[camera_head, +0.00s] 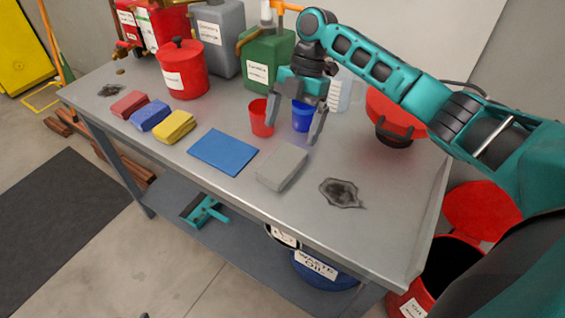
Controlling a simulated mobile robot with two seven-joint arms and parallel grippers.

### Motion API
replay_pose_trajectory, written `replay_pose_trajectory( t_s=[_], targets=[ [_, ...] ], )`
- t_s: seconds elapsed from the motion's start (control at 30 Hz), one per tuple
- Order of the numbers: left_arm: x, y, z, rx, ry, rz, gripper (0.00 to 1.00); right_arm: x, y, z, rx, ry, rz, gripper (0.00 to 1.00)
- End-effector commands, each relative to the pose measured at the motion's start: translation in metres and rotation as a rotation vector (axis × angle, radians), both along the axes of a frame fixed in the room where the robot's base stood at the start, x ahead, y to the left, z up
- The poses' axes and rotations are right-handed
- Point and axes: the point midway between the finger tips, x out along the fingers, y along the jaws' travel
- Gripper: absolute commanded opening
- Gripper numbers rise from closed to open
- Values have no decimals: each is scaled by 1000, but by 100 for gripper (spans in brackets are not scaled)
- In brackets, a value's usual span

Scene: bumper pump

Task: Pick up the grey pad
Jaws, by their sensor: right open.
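The grey pad (282,167) lies flat near the front edge of the metal table, right of a blue cloth (223,151). My right gripper (294,130) is open above the table, fingers pointing down. In the picture its fingertips are just above and behind the pad, apart from it. Nothing is between the fingers except the view of a blue cup (303,116) behind. The pad is in full view. My left gripper is not in view.
A red cup (261,118) stands behind the pad. A dark stain (343,193) is to its right. A red can (183,72) and a green canister (266,62) stand behind. The table's (385,235) front right is clear.

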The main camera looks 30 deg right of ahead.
Motion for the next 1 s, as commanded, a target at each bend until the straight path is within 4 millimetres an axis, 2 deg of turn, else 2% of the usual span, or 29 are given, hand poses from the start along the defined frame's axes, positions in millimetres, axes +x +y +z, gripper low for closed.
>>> replay_pose_trajectory(
  t_s=[0.1, 0.37, 0.6, 0.93, 1.0],
  targets=[
    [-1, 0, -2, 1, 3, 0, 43, -4, 7, -18, 0, 2, -1, 100],
    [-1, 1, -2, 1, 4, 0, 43, -8, 14, -37, 0, 0, -1, 100],
    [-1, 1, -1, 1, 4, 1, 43, -17, 27, -69, -1, 1, -1, 100],
    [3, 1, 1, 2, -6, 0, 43, -18, 30, -76, -1, -1, -1, 100],
    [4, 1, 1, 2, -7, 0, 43, -18, 30, -76, -1, -1, -1, 94]
  ],
)
